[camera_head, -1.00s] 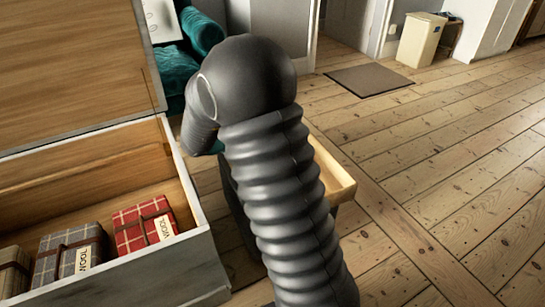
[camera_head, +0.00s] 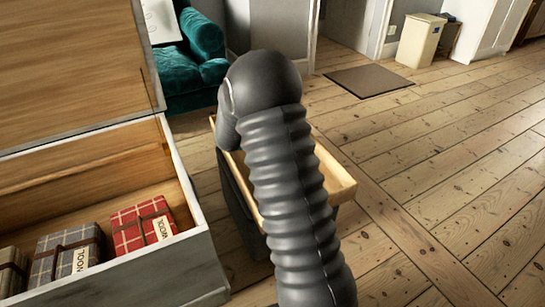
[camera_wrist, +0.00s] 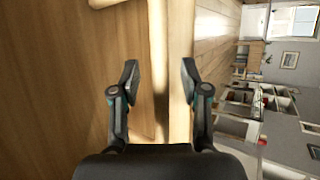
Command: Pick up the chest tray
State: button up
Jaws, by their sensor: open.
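The chest tray (camera_head: 341,184) is a shallow pale wooden tray. It rests on a dark box-like stand (camera_head: 236,195) to the right of the open chest, and my arm covers its middle in the head view. My gripper (camera_wrist: 160,72) shows in the wrist view with its two fingers apart. A pale wooden edge, which looks like the tray's wall (camera_wrist: 180,40), runs up the picture between and beyond the fingertips. I cannot tell whether the fingers touch it. In the head view my gripper is hidden behind my arm.
The open wooden chest (camera_head: 150,272) stands at the left with its lid (camera_head: 70,70) raised. Wrapped wool parcels (camera_head: 140,226) lie in it. A teal armchair (camera_head: 195,75) is behind. A mat (camera_head: 368,80) and bin (camera_head: 420,40) are farther off. Floor at the right is clear.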

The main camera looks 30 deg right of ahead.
jog(key=shift+w+d+f, duration=0.1)
jog(key=shift+d, duration=0.05)
jog(key=shift+c, duration=0.3)
grip_shut()
jog(key=shift+r, duration=0.2)
